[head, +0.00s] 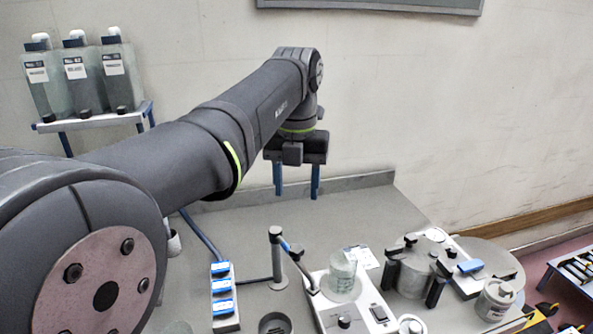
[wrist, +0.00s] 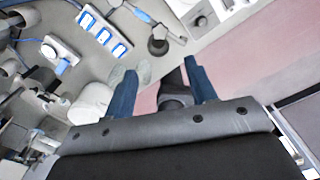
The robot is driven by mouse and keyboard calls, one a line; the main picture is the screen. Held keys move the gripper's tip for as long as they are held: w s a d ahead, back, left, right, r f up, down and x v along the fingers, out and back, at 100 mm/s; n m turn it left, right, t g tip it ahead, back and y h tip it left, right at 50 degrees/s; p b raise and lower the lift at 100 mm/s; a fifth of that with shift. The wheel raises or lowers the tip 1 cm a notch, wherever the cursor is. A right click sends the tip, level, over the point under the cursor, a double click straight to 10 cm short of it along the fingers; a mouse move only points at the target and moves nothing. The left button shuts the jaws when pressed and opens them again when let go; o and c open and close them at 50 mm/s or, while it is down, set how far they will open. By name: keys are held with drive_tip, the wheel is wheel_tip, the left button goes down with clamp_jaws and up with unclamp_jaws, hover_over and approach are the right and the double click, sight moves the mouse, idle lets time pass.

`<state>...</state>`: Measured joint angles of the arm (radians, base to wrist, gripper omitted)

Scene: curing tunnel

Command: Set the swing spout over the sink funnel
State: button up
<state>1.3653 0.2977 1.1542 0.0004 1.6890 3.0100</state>
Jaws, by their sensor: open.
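The swing spout (head: 298,269) is a dark arm with a blue band, reaching from the top of a grey post (head: 276,262) down and right to a dark tip beside a white device. In the wrist view the spout (wrist: 158,26) crosses the top. What looks like the sink funnel, a dark round cup (head: 275,324), stands in front of the post, left of and nearer than the tip; it also shows in the wrist view (wrist: 158,46). The tip is not over it. My gripper (head: 297,193) is open, empty and apart from both; its blue fingers (wrist: 160,70) frame the wrist view's middle.
A strip with blue switches (head: 223,300) stands left of the funnel. A white device with a beaker (head: 343,274) and a dark-handled pot (head: 415,270) stand to the right. Bottles (head: 77,75) sit on a rear-left shelf. The bench behind the post is clear.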

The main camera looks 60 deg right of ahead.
drive_tip(key=shift+r, duration=1.45)
drive_tip(key=shift+f, duration=0.1)
drive_tip(key=c, duration=0.5)
drive_tip(key=shift+f+n, duration=0.15)
drive_tip(key=shift+n, duration=0.45)
drive_tip(key=c, duration=0.4)
drive_tip(key=shift+s+d+f+n, duration=0.15)
drive_tip(key=shift+f+n, duration=0.1)
drive_tip(key=shift+n, duration=0.35)
clamp_jaws()
drive_tip(key=n+g+h, duration=0.2)
drive_tip(key=n+h, duration=0.1)
drive_tip(key=n, duration=2)
hover_over(293, 254)
drive_tip(key=s+d, duration=0.2)
drive_tip(key=d, duration=0.2)
wheel_tip(293, 254, down, 7)
drive_tip(key=x, duration=1)
drive_tip(key=shift+w+a+r, duration=0.1)
drive_tip(key=shift+w+a, duration=0.5)
drive_tip(key=shift+a, duration=0.2)
drive_tip(key=shift+w+a, duration=0.6)
drive_tip(key=shift+a, duration=0.2)
